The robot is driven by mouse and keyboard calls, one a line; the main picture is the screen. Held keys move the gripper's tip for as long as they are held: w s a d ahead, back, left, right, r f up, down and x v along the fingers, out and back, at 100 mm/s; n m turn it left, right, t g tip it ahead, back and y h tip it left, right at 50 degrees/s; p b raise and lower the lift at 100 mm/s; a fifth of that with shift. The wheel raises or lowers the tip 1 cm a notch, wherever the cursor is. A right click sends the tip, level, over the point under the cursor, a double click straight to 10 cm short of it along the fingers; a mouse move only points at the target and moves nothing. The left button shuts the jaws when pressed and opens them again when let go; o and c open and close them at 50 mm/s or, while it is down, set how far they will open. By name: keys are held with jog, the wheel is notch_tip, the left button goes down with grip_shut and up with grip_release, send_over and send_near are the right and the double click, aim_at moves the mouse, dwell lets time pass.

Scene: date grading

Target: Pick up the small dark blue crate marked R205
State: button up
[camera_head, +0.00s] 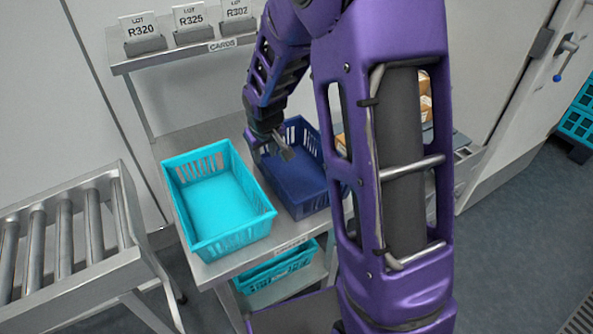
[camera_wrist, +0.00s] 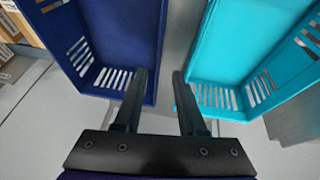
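The dark blue crate (camera_head: 309,205) stands on a metal table, empty, with slotted end walls. It also shows in the wrist view (camera_wrist: 112,35). No R205 marking can be read on it. My gripper (camera_head: 284,153) is at the crate's left side, towards its far end. In the wrist view my gripper (camera_wrist: 160,75) is open with nothing held. One finger is over the blue crate's inside and the other is by the gap beside the cyan crate, so the blue side wall lies between them. Contact cannot be told. My arm hides the crate's right part.
An empty cyan crate (camera_head: 238,237) stands close on the left, a narrow gap away; it shows in the wrist view (camera_wrist: 225,60). Another cyan crate (camera_head: 275,275) is on the lower shelf. A roller conveyor (camera_head: 65,240) is at left. Lot cards (camera_head: 190,18) stand on a shelf behind.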

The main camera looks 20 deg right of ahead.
aim_at(267, 174)
jog(key=b+x, duration=0.1)
jog(key=x, duration=1)
jog(key=shift+w+d+f, duration=0.15)
jog(key=shift+d, duration=0.05)
grip_shut()
dwell(1.0)
